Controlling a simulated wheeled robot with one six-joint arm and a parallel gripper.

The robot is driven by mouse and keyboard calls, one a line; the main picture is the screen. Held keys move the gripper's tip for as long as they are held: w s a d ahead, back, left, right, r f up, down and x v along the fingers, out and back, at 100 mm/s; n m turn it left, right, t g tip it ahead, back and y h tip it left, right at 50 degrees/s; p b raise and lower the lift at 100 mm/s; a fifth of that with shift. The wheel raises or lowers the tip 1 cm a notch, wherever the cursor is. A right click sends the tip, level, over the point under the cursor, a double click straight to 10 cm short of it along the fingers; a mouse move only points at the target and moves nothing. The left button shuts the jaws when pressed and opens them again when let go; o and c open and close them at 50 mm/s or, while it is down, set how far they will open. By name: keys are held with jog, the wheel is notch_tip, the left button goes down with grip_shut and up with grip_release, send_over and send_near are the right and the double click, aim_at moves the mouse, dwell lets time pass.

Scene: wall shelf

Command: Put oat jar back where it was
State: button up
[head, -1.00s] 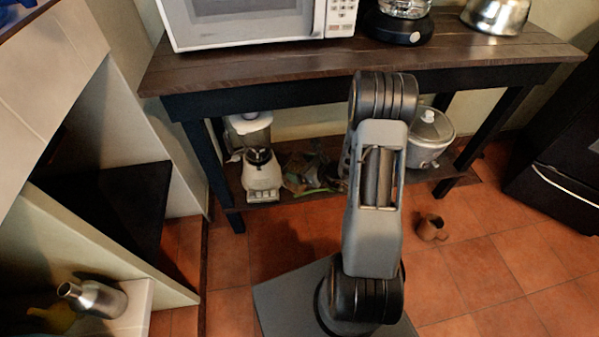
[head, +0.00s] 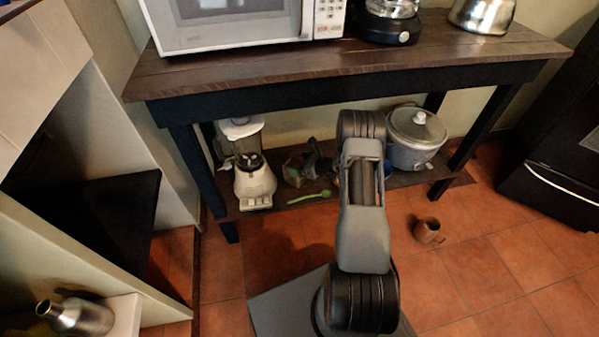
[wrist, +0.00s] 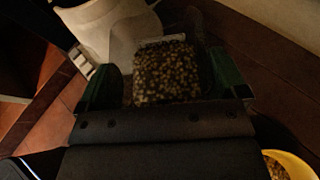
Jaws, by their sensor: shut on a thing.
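The oat jar (wrist: 168,75), clear and filled with small pale brown pieces, is between the green-tipped fingers of my gripper (wrist: 165,82) in the wrist view. My gripper is shut on it. I cannot make out the jar there. In the wrist view, whether the jar's base touches the shelf boards cannot be told.
A white blender (head: 254,183) stands on the shelf's left, near the jar in the wrist view (wrist: 112,28). A rice cooker (head: 415,140) stands right. A yellow bowl (wrist: 298,160) shows at lower right. A brown mug (head: 428,231) is on the floor.

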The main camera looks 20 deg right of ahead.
jog(key=shift+w+d+f, duration=0.15)
jog(key=shift+w+f, duration=0.2)
jog(key=shift+f, duration=0.05)
jog(key=shift+w+f+b, duration=0.15)
jog(key=shift+f+b, duration=0.9)
jog(key=shift+f, duration=0.55)
jog(key=shift+f, duration=0.15)
jog(key=o, duration=1.3)
jog(key=shift+o, duration=0.2)
